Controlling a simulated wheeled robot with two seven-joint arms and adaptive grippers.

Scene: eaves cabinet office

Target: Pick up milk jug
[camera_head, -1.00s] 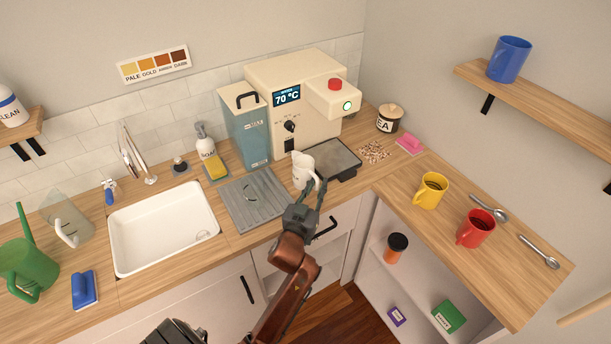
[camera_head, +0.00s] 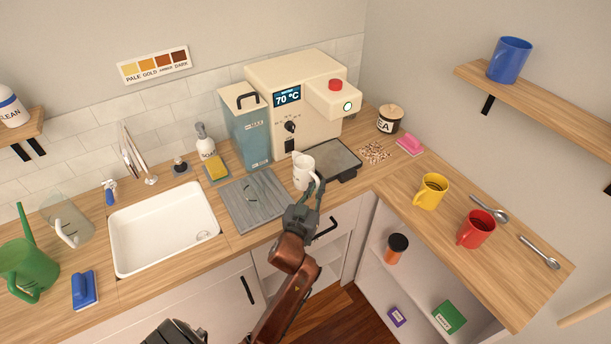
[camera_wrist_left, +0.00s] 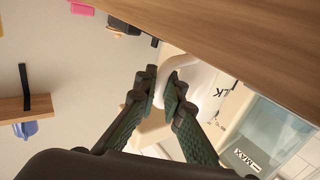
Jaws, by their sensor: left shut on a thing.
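The white milk jug (camera_head: 301,173) is at the counter's front edge, between the grey ribbed mat and the coffee machine's dark tray. It looks about upright. I cannot tell whether its base touches the counter. My left gripper (camera_head: 315,186) is at its right front side, shut on its handle. In the left wrist view the fingertips (camera_wrist_left: 163,90) close around the curved handle, and the jug (camera_wrist_left: 206,88) shows the letters "LK". The fingers hide part of the handle. My right gripper is not in view.
The cream machine (camera_head: 292,100) and its blue tank (camera_head: 247,130) stand behind the jug. The grey mat (camera_head: 256,203) and white sink (camera_head: 165,229) are to the left. Yellow (camera_head: 431,191) and red (camera_head: 475,229) mugs stand on the right counter. Beans (camera_head: 375,153) lie loose near the tray.

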